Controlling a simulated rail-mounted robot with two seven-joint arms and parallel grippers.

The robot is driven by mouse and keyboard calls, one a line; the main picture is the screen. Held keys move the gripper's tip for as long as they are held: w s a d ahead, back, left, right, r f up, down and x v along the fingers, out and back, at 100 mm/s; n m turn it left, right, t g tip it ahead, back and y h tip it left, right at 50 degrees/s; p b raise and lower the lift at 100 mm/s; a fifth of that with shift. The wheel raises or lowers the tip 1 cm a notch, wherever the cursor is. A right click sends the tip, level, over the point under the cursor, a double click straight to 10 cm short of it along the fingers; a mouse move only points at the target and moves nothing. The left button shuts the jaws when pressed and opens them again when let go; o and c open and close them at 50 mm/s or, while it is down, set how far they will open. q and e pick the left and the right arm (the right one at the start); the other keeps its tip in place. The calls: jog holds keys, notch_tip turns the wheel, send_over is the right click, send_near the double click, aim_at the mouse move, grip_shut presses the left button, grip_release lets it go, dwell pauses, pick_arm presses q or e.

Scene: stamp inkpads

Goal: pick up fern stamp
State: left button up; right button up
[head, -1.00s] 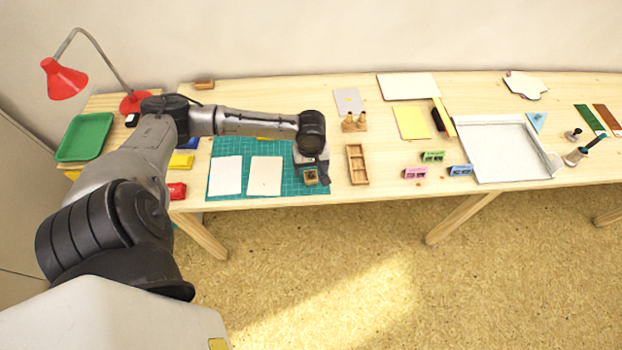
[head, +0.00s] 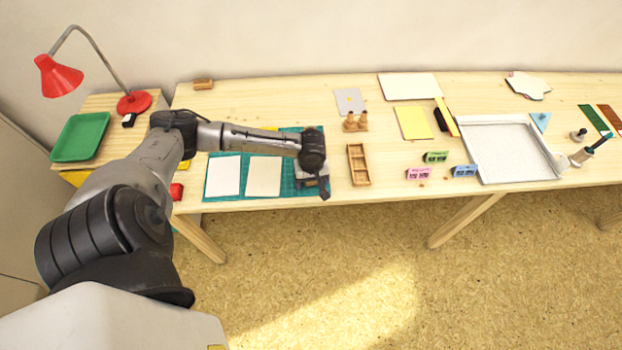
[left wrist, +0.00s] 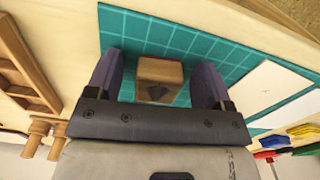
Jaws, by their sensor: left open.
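A small wooden block stamp (left wrist: 159,80) with a dark mark on its face stands on the green cutting mat (left wrist: 222,52). I take it for the fern stamp, though the mark is too small to read surely. My left gripper (left wrist: 157,74) is open, with one dark finger on each side of the block and visible gaps between. In the head view my left gripper (head: 318,184) is over the front right corner of the mat (head: 205,191) and hides the block. My right gripper is not in view.
Two pale sheets (head: 224,175) lie on the mat to the left. A wooden tray (head: 353,176) is just right of the gripper, with a wooden stand with pegs (head: 355,122) behind it. Pink (head: 418,173), green and blue blocks sit further right. The table's front edge is close.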

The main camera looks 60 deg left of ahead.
pick_arm(q)
jog(key=c, duration=1)
jog(key=shift+r, duration=0.1)
jog(key=shift+r, duration=0.5)
notch_tip(320, 180, up, 4)
jog(key=shift+w+d+f+p, duration=0.1)
jog(key=shift+f+p, duration=0.1)
jog(key=shift+p, duration=0.75)
jog(key=w+d+r+p, duration=0.1)
jog(key=w+d+r, duration=0.1)
jog(key=d, duration=0.3)
jog(key=w+d+r+p, duration=0.1)
jog(key=w+d+r, duration=0.1)
jog(key=d+r, duration=0.2)
jog(key=shift+d+r, duration=0.15)
jog(key=shift+d, duration=0.7)
